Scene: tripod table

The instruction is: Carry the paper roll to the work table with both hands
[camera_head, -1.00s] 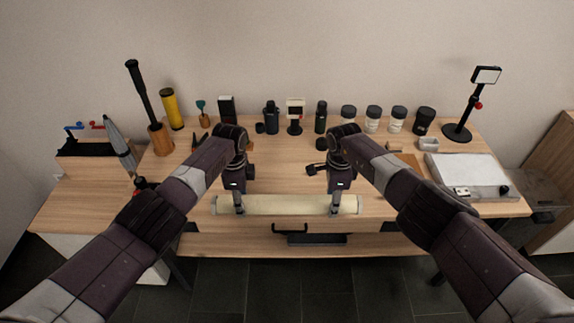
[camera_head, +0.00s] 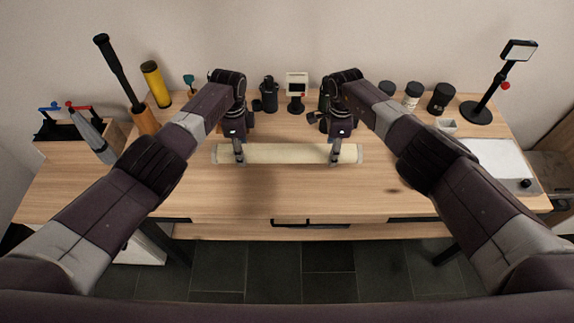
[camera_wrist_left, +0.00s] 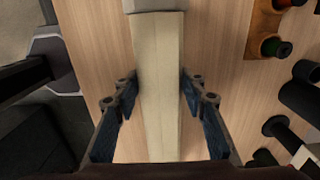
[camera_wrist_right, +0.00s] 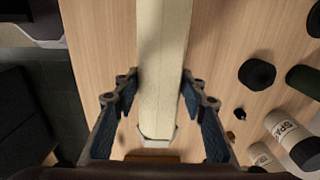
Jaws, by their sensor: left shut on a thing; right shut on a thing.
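The paper roll (camera_head: 287,153) is a long cream cylinder with pale grey ends, lying crosswise over the wooden work table (camera_head: 290,195) in the head view. My left gripper (camera_head: 239,156) is shut on the roll near its left end. My right gripper (camera_head: 335,156) is shut on it near its right end. The roll runs between the fingers in the left wrist view (camera_wrist_left: 158,80) and the right wrist view (camera_wrist_right: 160,70). It looks level. I cannot tell whether it touches the tabletop or hangs just above it.
A row of bottles, jars and a small white-and-black device (camera_head: 296,90) stands along the back, behind the roll. A dark baton (camera_head: 112,70) and a yellow tube (camera_head: 155,82) stand at left. A black stand (camera_head: 490,95) and white board (camera_head: 495,160) are at right. The front tabletop is clear.

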